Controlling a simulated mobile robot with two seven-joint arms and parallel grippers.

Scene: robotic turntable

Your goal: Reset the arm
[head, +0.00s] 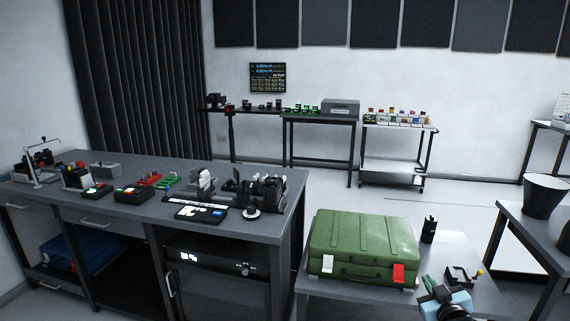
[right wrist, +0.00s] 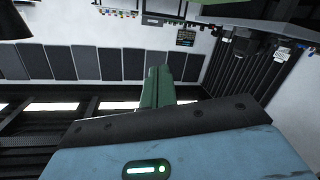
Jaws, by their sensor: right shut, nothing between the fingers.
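My right gripper (head: 428,281) shows at the lower right of the head view, with green fingers and a pale blue wrist body. It is at the right end of the low table that carries the green case. In the right wrist view its green fingers (right wrist: 160,85) lie together, shut, with nothing seen between them. The room appears tilted and upside down in that view. My left gripper is not in view.
A green case (head: 362,246) with red and white tags stands on the grey table (head: 460,250) left of my right gripper. A black cylinder (head: 429,229) and black bracket (head: 459,275) are close by. A dark bin (head: 545,196) stands right. A cluttered workbench (head: 250,225) fills the left.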

